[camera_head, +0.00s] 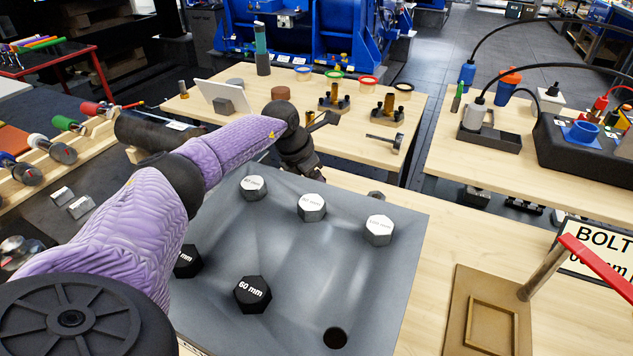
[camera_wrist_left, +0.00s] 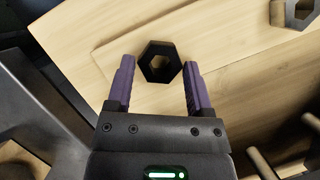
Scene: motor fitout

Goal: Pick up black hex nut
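The black hex nut (camera_wrist_left: 160,62) lies flat on a light wooden surface in the left wrist view, its hole facing up. My left gripper (camera_wrist_left: 158,72) is open, with one purple finger on each side of the nut. The nut sits between the fingertips, and small gaps show on both sides. In the head view my left gripper (camera_head: 308,168) reaches past the far edge of the grey plate, and the nut is hidden behind the arm. My right gripper is not in view.
The grey plate (camera_head: 330,262) holds silver bolt heads (camera_head: 311,207) and black bolt heads (camera_head: 253,295). A silver nut (camera_head: 376,196) lies just beyond it and shows in the wrist view (camera_wrist_left: 294,14). A wooden table (camera_head: 345,140) with small parts stands behind.

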